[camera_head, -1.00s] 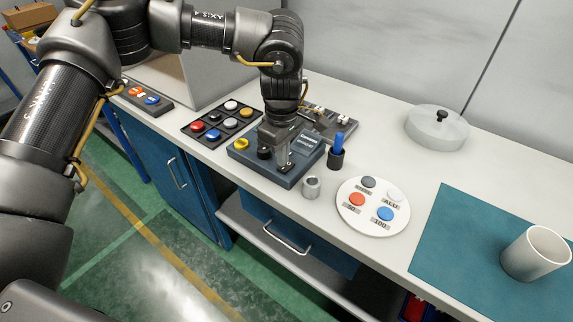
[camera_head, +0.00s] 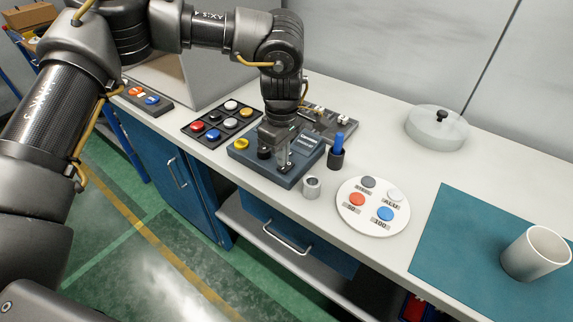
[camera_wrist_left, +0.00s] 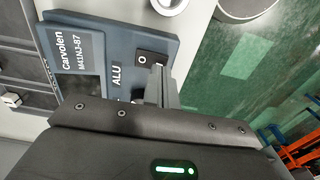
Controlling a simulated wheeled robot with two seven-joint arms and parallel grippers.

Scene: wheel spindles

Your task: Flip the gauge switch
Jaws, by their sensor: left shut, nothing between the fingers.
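The gauge (camera_head: 242,153) is a blue-grey box on the bench with a yellow button, a dark knob and a label plate. It also shows in the left wrist view (camera_wrist_left: 118,38), with "Carvolen M41NJ-87" and "ALU" lettering. Its switch (camera_wrist_left: 145,58) is a small black piece with an "O" mark near the panel's edge. My left gripper (camera_head: 286,166) points down over the front right part of the gauge. Its fingers are shut and empty, and in the left wrist view (camera_wrist_left: 160,88) they stand right beside the switch, partly hiding it. I cannot tell whether they touch it.
A metal ring (camera_head: 312,187) and a dark cup with a blue item (camera_head: 337,157) stand close to the gauge. A button pad (camera_head: 213,140) lies to its left. A round white plate with coloured discs (camera_head: 352,218), a teal mat (camera_head: 455,215) and a white cup (camera_head: 534,254) are to the right.

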